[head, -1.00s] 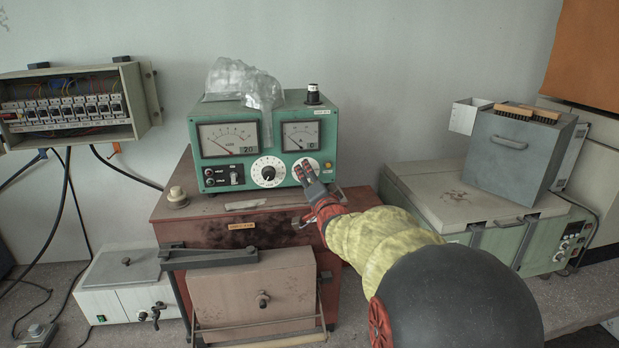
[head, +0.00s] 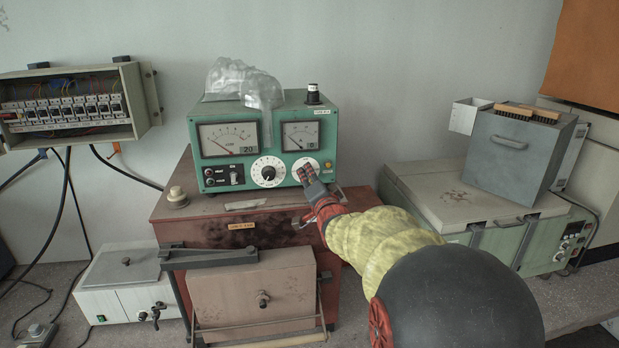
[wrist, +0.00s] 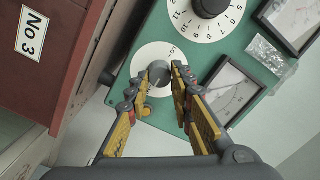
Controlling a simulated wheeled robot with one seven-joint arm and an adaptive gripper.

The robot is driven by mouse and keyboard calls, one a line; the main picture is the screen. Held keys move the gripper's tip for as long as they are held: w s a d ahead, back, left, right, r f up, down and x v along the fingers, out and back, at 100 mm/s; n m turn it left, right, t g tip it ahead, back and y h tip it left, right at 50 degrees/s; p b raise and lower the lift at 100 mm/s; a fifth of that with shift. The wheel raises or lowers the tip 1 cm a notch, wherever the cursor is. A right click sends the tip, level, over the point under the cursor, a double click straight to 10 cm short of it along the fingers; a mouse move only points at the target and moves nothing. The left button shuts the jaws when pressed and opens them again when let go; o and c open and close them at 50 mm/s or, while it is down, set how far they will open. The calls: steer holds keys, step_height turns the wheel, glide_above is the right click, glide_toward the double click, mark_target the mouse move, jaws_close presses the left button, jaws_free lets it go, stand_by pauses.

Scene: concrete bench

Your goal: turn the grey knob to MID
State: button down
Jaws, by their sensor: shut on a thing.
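The green instrument box (head: 262,150) stands on a red-brown cabinet. The grey knob (wrist: 158,77) sits on a round white dial plate (wrist: 151,54) at the lower right of its front panel. My gripper (wrist: 160,82) is shut on the grey knob, one finger on each side. Only a bit of dark lettering shows on the plate, so I cannot read the knob's setting.
A black knob on a numbered white dial (head: 268,172) is close to the left of my gripper. Two meters (head: 228,139) are above. A clear plastic bag (head: 243,82) drapes over the box top. A grey metal box (head: 518,155) stands farther right.

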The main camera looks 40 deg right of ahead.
steer(key=n+b, duration=0.3)
steer(key=shift+f+n+b, duration=0.1)
steer(key=shift+n+b, duration=0.3)
steer(key=n+b, duration=0.5)
steer(key=shift+w+a+g, duration=0.1)
steer(key=shift+g, duration=0.2)
steer(key=n+b, duration=0.4)
steer(key=b, duration=0.1)
steer(key=shift+n, duration=0.3)
steer(key=n+b, duration=0.3)
steer(key=b, duration=0.1)
steer(key=shift+a+n, duration=0.1)
steer(key=shift+n, duration=0.2)
steer(key=shift+r+g+h, duration=0.2)
steer(key=shift+g+h, duration=0.1)
steer(key=shift+h, duration=0.1)
steer(key=c, duration=1.6)
jaws_free()
steer(key=shift+o, duration=0.2)
